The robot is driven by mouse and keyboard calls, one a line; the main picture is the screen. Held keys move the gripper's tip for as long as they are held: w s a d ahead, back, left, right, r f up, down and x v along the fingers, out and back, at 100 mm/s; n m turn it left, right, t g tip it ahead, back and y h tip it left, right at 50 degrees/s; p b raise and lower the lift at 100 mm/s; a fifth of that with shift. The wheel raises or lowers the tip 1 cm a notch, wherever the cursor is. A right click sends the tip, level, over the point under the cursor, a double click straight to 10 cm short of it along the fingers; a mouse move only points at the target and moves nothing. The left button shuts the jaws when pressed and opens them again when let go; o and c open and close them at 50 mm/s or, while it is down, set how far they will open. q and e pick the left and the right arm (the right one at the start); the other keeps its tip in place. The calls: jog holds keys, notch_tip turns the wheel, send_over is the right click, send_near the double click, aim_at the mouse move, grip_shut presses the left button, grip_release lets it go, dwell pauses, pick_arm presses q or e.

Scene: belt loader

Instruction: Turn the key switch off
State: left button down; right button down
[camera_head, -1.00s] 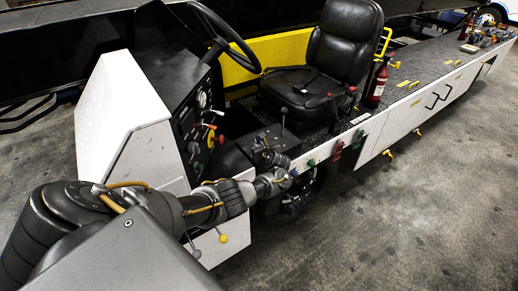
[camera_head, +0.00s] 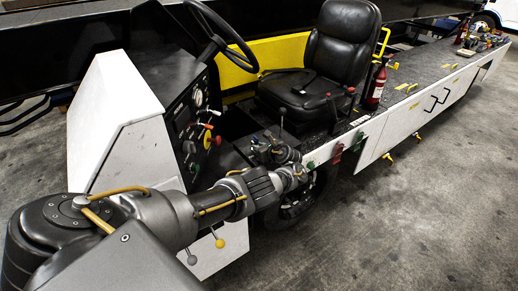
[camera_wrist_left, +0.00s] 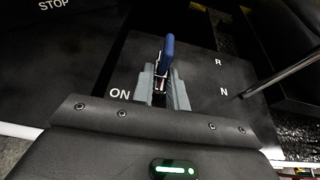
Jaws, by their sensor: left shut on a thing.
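The key switch has a blue key (camera_wrist_left: 168,52) on a dark console panel (camera_wrist_left: 205,75) in the left wrist view. My left gripper (camera_wrist_left: 162,88) is shut on the key, with its grey fingers on either side and the blue head standing out beyond them. The printed word ON is just left of the fingers; R and N are to the right. I see no OFF mark. In the head view my left gripper (camera_head: 262,147) is at the small console beside the seat, and I cannot make out the key there. My right gripper is not in view.
A thin lever (camera_wrist_left: 282,72) rises right of the key in the left wrist view. The black seat (camera_head: 340,50), steering wheel (camera_head: 220,35) and dashboard knobs (camera_head: 207,138) surround the console. A red extinguisher (camera_head: 376,84) stands farther right. Open floor (camera_head: 440,210) lies at the right.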

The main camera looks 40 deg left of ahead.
pick_arm(q)
jog(key=c, duration=1.4)
grip_release()
jog(key=shift+d+r, duration=0.15)
jog(key=shift+d, duration=0.05)
jog(key=shift+p+v, duration=2.6)
jog(key=shift+v, duration=2.55)
